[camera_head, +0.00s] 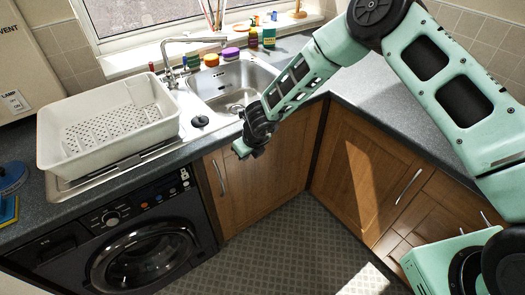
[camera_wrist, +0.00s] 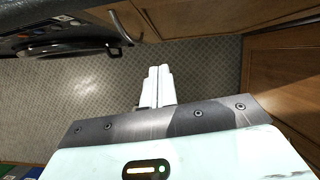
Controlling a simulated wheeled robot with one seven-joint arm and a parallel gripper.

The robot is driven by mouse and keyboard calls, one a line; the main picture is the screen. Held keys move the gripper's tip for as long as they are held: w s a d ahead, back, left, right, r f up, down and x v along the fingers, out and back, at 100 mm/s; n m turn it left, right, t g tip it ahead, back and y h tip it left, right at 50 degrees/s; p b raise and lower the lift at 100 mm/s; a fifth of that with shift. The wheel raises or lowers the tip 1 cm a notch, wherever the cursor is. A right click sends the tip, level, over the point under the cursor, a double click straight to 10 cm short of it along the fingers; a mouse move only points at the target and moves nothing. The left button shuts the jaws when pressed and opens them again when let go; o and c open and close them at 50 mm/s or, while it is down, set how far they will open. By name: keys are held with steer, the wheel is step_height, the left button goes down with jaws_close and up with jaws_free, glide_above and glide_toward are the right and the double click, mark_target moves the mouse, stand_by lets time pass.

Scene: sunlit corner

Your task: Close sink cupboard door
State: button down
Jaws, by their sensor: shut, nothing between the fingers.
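The sink cupboard door (camera_head: 262,172) is a brown wooden panel below the sink, with a metal handle (camera_head: 219,178) on its left side by the washing machine. It looks flush or nearly flush with its frame; a small gap cannot be ruled out. In the wrist view part of the door (camera_wrist: 205,14) shows along the top, with its handle (camera_wrist: 150,22). My gripper (camera_head: 242,150) is in front of the door's upper part, just below the counter edge, hiding some of it. Its fingers (camera_wrist: 158,75) are together and empty, over the floor. Contact with the door cannot be told.
A black washing machine (camera_head: 145,240) stands left of the door. Another wooden cupboard (camera_head: 355,165) adjoins at the right corner. The counter holds a white dish tub (camera_head: 110,125) and the sink (camera_head: 235,80).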

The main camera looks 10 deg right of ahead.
steer(key=b+v, duration=0.1)
steer(key=v, duration=0.9)
steer(key=shift+a, duration=0.15)
